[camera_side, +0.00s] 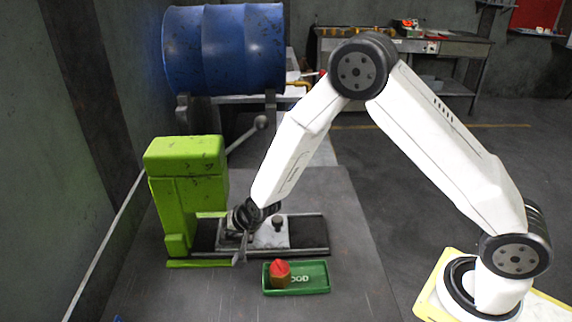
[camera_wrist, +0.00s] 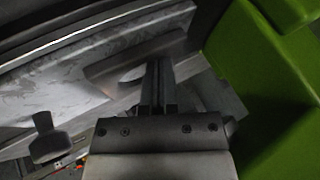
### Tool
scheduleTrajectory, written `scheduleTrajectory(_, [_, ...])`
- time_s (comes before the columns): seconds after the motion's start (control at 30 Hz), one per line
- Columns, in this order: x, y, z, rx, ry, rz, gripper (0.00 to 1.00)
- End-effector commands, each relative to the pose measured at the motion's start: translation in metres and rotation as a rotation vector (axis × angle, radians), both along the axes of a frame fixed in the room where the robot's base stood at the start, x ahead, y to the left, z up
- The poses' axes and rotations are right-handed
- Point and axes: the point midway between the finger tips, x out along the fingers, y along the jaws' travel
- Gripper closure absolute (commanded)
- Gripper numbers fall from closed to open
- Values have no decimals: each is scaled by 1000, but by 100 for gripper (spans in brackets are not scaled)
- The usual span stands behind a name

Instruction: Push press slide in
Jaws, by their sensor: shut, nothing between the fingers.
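The green press (camera_side: 185,195) stands on the table at the left, with a long metal lever behind it. Its slide, a pale metal plate (camera_side: 270,238) with a dark knob (camera_side: 278,222), sits on dark rails that run right from under the press head. My gripper (camera_side: 241,252) is shut and empty, low beside the rails near the press opening. In the wrist view its fingers (camera_wrist: 158,85) show next to the slide metalwork, with the knob (camera_wrist: 48,142) at left and the green press body (camera_wrist: 275,90) at right. I cannot tell whether the fingertips touch the slide.
A green tray (camera_side: 318,282) in front of the rails holds a small brown part with a red top (camera_side: 280,272). A blue drum (camera_side: 225,50) lies on a stand behind the press. The table is clear to the right of the tray.

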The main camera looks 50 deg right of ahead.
Motion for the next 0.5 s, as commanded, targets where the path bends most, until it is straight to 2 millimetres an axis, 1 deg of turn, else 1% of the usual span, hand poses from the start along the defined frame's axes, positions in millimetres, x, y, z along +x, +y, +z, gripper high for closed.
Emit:
scheduleTrajectory(0.23, [-6, -1, 8, 0, 0, 0, 100])
scheduleTrajectory(0.5, [-20, -2, 29, 1, -2, 0, 100])
